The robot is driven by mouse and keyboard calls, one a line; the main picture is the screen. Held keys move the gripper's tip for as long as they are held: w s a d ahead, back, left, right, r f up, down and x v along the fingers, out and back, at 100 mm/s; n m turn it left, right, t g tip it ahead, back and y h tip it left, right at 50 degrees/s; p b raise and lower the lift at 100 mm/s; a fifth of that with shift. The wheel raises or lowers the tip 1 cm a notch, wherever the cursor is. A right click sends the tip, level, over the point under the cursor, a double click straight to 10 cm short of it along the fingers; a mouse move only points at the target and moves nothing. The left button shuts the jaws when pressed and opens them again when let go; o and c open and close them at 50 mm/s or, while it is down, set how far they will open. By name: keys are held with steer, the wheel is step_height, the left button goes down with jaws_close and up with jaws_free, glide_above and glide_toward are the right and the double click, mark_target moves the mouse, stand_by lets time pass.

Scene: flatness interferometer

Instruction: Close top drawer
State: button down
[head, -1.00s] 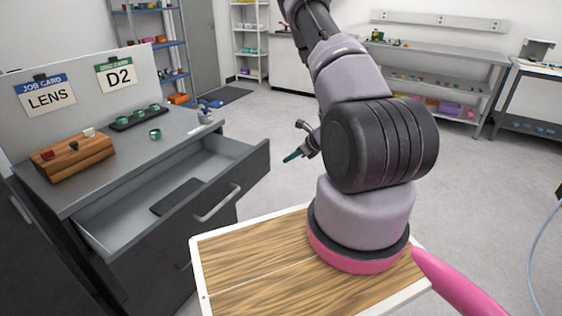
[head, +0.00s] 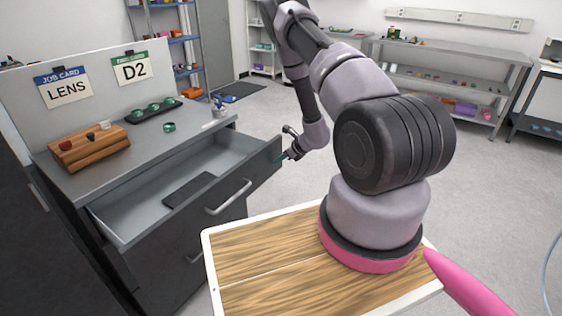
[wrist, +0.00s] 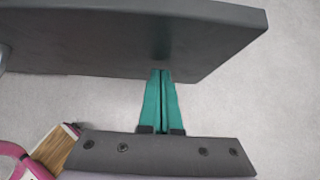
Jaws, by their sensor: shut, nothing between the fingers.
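The top drawer (head: 228,194) of the dark grey cabinet stands pulled well out, with a silver bar handle on its front. A flat dark pad (head: 190,189) lies inside it. My gripper (head: 279,160) is near the far right end of the drawer front. In the wrist view my gripper's green fingers (wrist: 161,75) are shut together with nothing between them. Their tips reach the lower part of the dark drawer front (wrist: 140,38); I cannot tell whether they touch it.
On the cabinet top stand a wooden block (head: 90,148) with small pieces, a black tray (head: 153,110) with green rings, and a loose green ring (head: 169,127). A lower drawer (head: 150,255) is closed. Open floor lies to the right, before a grey shelf bench (head: 450,78).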

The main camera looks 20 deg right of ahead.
glide_above(234, 157)
steer(key=shift+s+d, duration=0.15)
steer(key=shift+d, duration=0.1)
steer(key=shift+w+a+r, duration=0.1)
steer(key=shift+w+a, duration=0.1)
